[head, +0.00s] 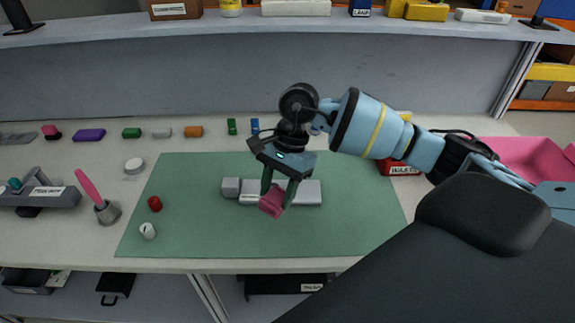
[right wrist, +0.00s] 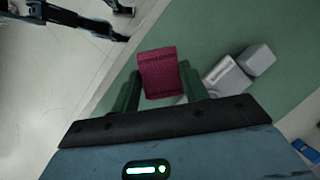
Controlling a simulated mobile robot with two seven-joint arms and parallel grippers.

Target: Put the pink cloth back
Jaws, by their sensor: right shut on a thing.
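The pink cloth (head: 272,202) is a small folded dark-pink piece. My right gripper (head: 278,195) is shut on it and holds it over the green mat (head: 180,215), in front of a grey module (head: 308,192). In the right wrist view the cloth (right wrist: 158,74) sits between the two green fingers of my right gripper (right wrist: 156,90). I cannot tell its exact height above the mat. My left gripper is not in view.
A pink bin (head: 520,158) stands at the right, partly behind my arm. A red box (head: 400,165) is at the mat's back right. A red cap (head: 154,203), a white cap (head: 147,230) and a cup with a pink-handled tool (head: 106,212) are at the left.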

